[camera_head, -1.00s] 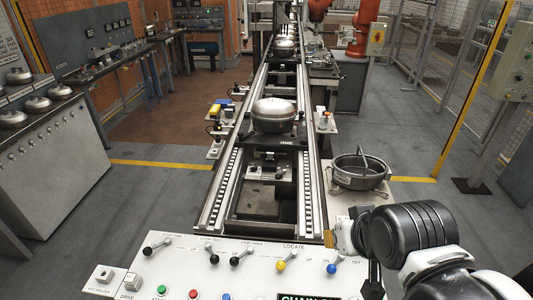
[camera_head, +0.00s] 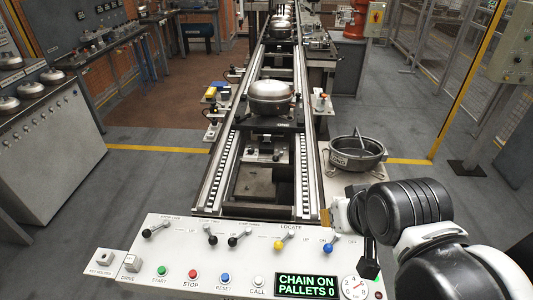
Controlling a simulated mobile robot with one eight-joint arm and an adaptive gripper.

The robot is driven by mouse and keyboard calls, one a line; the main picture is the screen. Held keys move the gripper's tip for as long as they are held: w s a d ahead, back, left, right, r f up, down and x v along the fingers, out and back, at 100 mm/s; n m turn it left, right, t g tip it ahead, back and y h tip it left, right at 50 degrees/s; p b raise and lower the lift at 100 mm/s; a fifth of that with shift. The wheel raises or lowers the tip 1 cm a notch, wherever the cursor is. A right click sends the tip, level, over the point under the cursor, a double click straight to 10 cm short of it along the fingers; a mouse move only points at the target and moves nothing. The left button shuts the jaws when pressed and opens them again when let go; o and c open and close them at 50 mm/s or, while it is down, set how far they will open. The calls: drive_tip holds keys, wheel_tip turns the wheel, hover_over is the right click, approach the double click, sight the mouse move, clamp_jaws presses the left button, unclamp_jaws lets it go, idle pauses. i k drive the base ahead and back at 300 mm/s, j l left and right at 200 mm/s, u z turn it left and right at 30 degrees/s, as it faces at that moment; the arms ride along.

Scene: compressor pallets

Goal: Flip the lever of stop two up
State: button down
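The lever of stop two (camera_head: 210,236) is on the white control panel (camera_head: 130,243). Its black knob sits just right of and nearer than its pivot. The stop one lever (camera_head: 155,230) and the stop three lever (camera_head: 239,236) have black knobs lying left of their pivots. The stop two and stop three knobs are close together. My arm comes in from the right edge and covers the panel's right end. It is well right of the stop two lever and touches none of the stop levers. I cannot make out my gripper's fingers there.
A yellow-knobbed locate lever (camera_head: 284,239) and a blue-knobbed lever (camera_head: 332,243) stand right of the stop levers. Several buttons and a lit display (camera_head: 306,287) reading "CHAIN ON PALLETS 0" line the front. Behind is the conveyor with a compressor (camera_head: 271,97). A dark pan (camera_head: 357,153) stands right.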

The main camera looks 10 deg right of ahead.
sight(213, 240)
drive_tip(key=j+u, duration=0.15)
drive_tip(key=u, duration=1.2)
drive_tip(key=i+l, duration=0.05)
